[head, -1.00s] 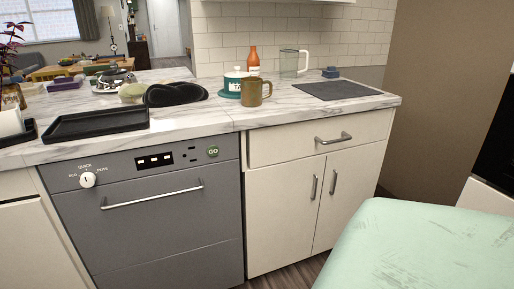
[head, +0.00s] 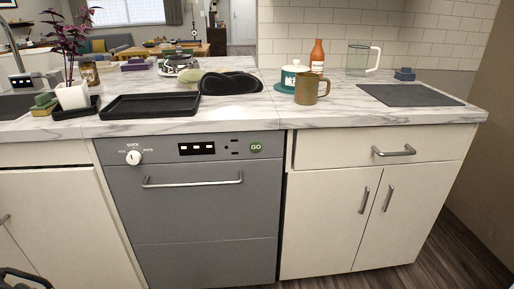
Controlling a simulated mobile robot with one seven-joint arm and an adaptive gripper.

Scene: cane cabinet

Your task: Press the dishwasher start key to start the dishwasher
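The grey dishwasher (head: 190,215) is built in under the marble counter, its door closed. A dark display with lit marks (head: 197,149) sits left of the key. A white dial (head: 133,157) marked QUICK at its top is at the panel's left. A dark curved part, apparently of my gripper (head: 24,279), shows at the bottom left corner, cut off by the frame. It is well away from the key. Its fingers cannot be made out.
Cream cabinets with metal handles (head: 394,151) flank the dishwasher. The floor (head: 440,270) at lower right is clear.

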